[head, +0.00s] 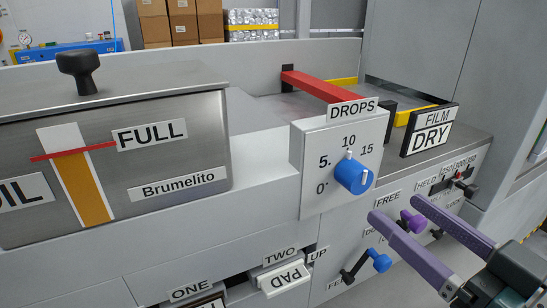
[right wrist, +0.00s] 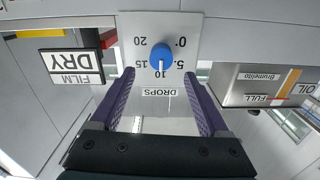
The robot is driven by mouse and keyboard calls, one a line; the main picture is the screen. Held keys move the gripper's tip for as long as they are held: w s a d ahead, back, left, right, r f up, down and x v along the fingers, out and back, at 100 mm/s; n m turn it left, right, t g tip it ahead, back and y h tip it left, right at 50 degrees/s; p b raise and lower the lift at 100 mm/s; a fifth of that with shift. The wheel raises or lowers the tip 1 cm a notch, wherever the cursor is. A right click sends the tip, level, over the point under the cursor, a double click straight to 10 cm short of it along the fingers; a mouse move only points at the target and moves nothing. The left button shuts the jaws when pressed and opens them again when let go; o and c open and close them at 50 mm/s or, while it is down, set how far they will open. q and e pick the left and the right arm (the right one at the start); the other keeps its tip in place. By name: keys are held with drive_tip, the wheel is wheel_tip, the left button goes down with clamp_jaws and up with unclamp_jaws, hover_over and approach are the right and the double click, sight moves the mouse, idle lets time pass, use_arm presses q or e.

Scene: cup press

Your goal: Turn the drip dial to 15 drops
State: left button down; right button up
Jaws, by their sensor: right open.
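The drip dial (head: 355,176) is a blue knob on a white plate (head: 314,150) labelled DROPS, with 0, 5, 10 and 15 showing in the head view. The upside-down right wrist view shows the dial (right wrist: 161,54) too, with a 20 on the plate. Its white pointer is at the 10. My right gripper (head: 396,209) has purple fingers, open and empty, below and to the right of the dial. In the right wrist view the dial appears beyond and between the fingertips (right wrist: 160,76), apart from them. My left gripper is not in view.
Near my right fingers are a purple knob (head: 412,221) and a blue-knobbed lever (head: 379,261). A FILM DRY sign (head: 430,130) stands right of the dial plate. A metal oil box (head: 190,115) marked FULL is at left.

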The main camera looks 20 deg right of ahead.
sight(362, 182)
drive_tip(key=w, duration=0.5)
drive_tip(key=w+a, duration=0.1)
drive_tip(key=w, duration=0.2)
drive_tip(key=shift+w, duration=0.3)
clamp_jaws()
